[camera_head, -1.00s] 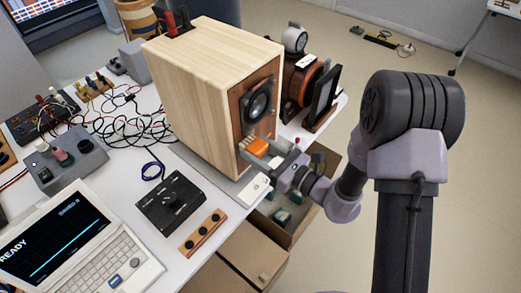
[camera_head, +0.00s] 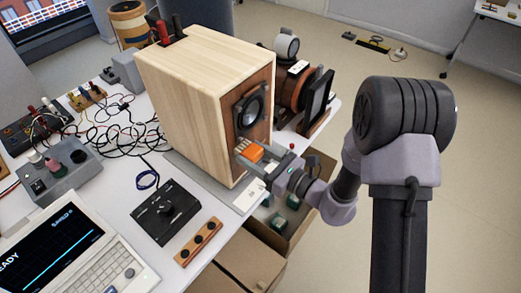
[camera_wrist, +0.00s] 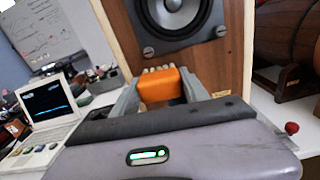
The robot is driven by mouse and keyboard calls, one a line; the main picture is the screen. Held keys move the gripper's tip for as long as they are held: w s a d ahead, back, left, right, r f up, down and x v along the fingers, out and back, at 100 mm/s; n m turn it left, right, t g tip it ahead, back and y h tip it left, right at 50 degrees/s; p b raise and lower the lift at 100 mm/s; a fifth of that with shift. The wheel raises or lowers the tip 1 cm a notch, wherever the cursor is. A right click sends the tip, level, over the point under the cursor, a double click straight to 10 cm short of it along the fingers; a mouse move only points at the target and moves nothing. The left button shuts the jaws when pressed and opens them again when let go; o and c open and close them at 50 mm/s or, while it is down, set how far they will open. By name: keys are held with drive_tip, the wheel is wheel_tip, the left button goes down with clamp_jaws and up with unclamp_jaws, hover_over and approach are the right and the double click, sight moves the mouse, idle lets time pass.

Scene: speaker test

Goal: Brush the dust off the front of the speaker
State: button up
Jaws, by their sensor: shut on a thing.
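The speaker (camera_head: 190,100) is a tall pale wooden box standing on the table, its brown front panel facing right. A dark round driver (camera_head: 251,104) sits in the front, and the wrist view shows its lower part (camera_wrist: 178,12). My gripper (camera_head: 254,155) is shut on an orange brush (camera_wrist: 160,86) with pale bristles (camera_wrist: 158,69). The bristles point at the lower front panel, below the driver. They are at or very near the panel; I cannot tell whether they touch. No dust is clearly visible on the panel.
A black knob box (camera_head: 167,210), a wooden strip with black knobs (camera_head: 199,242) and a laptop (camera_head: 85,250) lie left of the gripper. Behind the speaker stand a brown drum-like device and a black framed panel (camera_head: 319,100). An open cardboard box (camera_head: 318,180) is below the table edge.

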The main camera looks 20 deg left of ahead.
drive_tip(key=shift+s+a, duration=0.15)
drive_tip(key=shift+s, duration=0.1)
drive_tip(key=shift+s+d+f, duration=0.1)
drive_tip(key=shift+d, duration=0.15)
drive_tip(key=shift+b+v, duration=0.75)
drive_tip(key=shift+v, duration=1.9)
drive_tip(key=shift+b+v, duration=0.3)
drive_tip(key=shift+v, duration=1.15)
